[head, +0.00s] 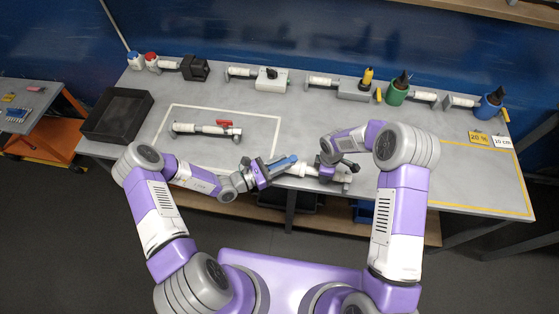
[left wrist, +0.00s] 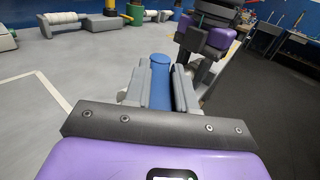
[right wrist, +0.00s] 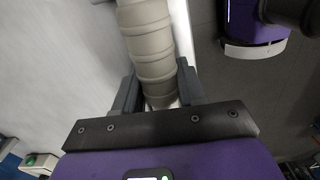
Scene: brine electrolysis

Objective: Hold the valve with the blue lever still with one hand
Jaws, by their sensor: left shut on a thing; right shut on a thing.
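The white ribbed body of the valve with the blue lever (head: 301,170) is held over the front edge of the table. My right gripper (head: 327,167) is shut on it; the right wrist view shows the ribbed grey-white body (right wrist: 146,45) between the fingers (right wrist: 158,92). My left gripper (head: 270,170) is shut on a blue rounded part (head: 284,162), which shows between its fingers in the left wrist view (left wrist: 159,75). Whether this blue part is the lever itself, and how it joins the body, I cannot tell. The grippers partly hide the valve.
A valve with a red lever (head: 222,123) lies inside a white outline on the table. A black tray (head: 117,114) is at the left. Along the back stand fittings, a green pot (head: 396,94) and a blue pot (head: 488,108). The yellow-outlined area (head: 470,180) at the right is clear.

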